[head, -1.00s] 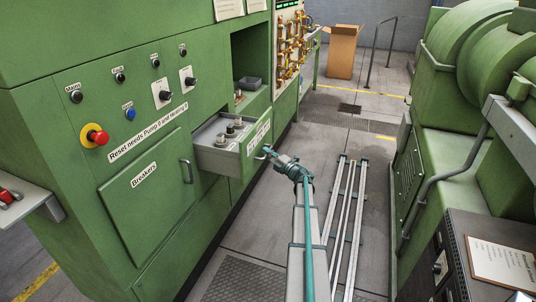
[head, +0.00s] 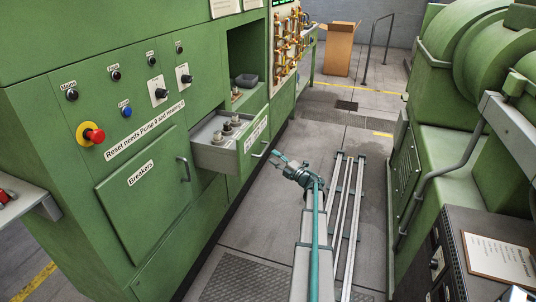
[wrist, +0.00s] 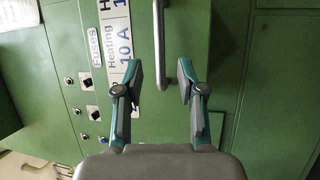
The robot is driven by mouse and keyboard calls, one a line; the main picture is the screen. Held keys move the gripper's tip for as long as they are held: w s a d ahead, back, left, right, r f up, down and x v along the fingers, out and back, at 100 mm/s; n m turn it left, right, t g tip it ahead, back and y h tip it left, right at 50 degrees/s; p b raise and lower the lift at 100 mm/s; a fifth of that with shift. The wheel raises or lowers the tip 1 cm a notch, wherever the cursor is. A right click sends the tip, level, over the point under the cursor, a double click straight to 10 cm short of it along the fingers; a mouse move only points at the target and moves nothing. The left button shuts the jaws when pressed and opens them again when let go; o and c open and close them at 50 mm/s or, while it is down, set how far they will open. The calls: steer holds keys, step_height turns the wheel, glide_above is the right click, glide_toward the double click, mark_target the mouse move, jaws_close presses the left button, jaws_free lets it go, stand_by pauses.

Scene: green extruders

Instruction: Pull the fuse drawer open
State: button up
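The fuse drawer (head: 213,154) is a grey tray with a green front, standing out from the green cabinet with several fuses (head: 227,130) inside. Its front carries a white label, read as "Fuses" in the wrist view (wrist: 97,42). The drawer's silver handle (head: 260,151) is bare in the head view. In the wrist view the handle (wrist: 159,40) lies ahead of the fingertips, in line with the gap between them. My teal gripper (head: 279,161) is open and empty, a short way off the drawer front. Both fingers are apart in the wrist view (wrist: 160,80).
A closed breakers door (head: 143,190) with its own handle is left of the drawer. A red emergency button (head: 94,135) and knobs sit above it. Green machinery (head: 455,150) stands on the right. Metal rails (head: 346,210) run along the floor between.

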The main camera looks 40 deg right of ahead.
steer(key=v, duration=0.5)
steer(key=shift+w, duration=0.1)
stand_by(0.3)
